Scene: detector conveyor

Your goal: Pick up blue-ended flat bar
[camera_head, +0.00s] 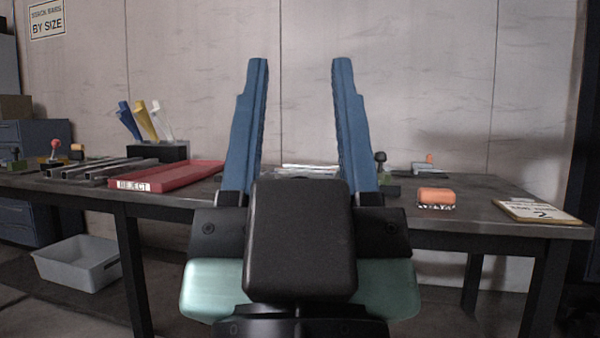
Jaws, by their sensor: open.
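My gripper (300,66) stands large in the middle of the view, its two blue fingers pointing up and spread wide apart with nothing between them. Behind it to the left, a black holder (160,152) on the table has several flat pieces leaning in it. One is a blue piece (128,120), beside a yellow one (146,120) and a whitish one (161,119). The blue piece may be the blue-ended flat bar; I cannot tell for sure at this size. My gripper is apart from it, nearer and to the right. My gripper hides the table's middle.
A red tray labelled REJECT (134,185) and grey rails (90,169) lie on the dark table (490,187) at left. An orange-topped block (435,196) and a clipboard (536,212) are at right. A grey bin (78,263) stands below left.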

